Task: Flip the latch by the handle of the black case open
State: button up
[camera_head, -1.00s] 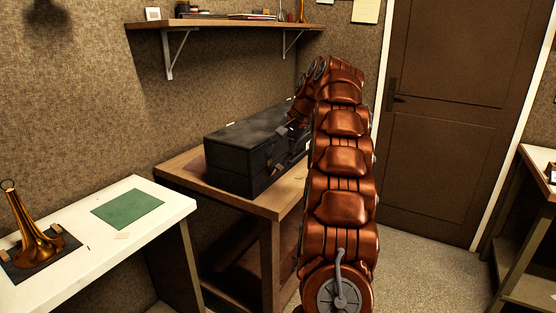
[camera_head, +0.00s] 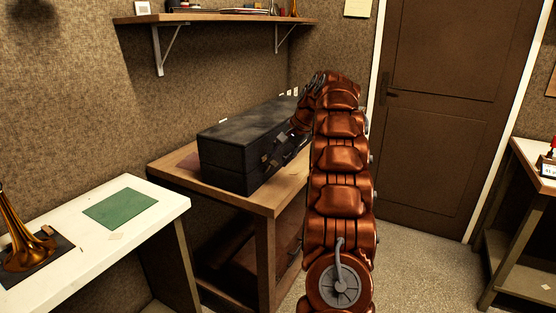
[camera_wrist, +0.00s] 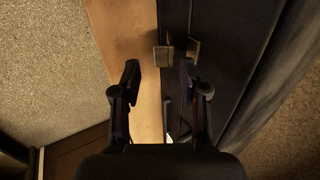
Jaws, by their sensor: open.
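The black case (camera_head: 232,150) lies shut on the wooden bench in the head view, its latched front facing right. In the wrist view its dark side (camera_wrist: 236,70) runs down the right of the picture. A brass latch (camera_wrist: 163,55) stands out from the case edge, with a second brass piece (camera_wrist: 193,50) beside it. My gripper (camera_wrist: 158,72) is open and empty, its two fingers apart just short of the latch. The latch appears between the line of the fingertips; I cannot tell any contact.
The wooden bench (camera_head: 262,195) has a bare strip in front of the case. A white table (camera_head: 150,218) with a green mat (camera_head: 120,208) and a brass horn (camera_head: 22,240) stands left. A wall shelf (camera_head: 215,18) hangs above. A door (camera_head: 440,120) is behind right.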

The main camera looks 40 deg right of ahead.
jog(key=shift+x, duration=1.15)
grip_shut()
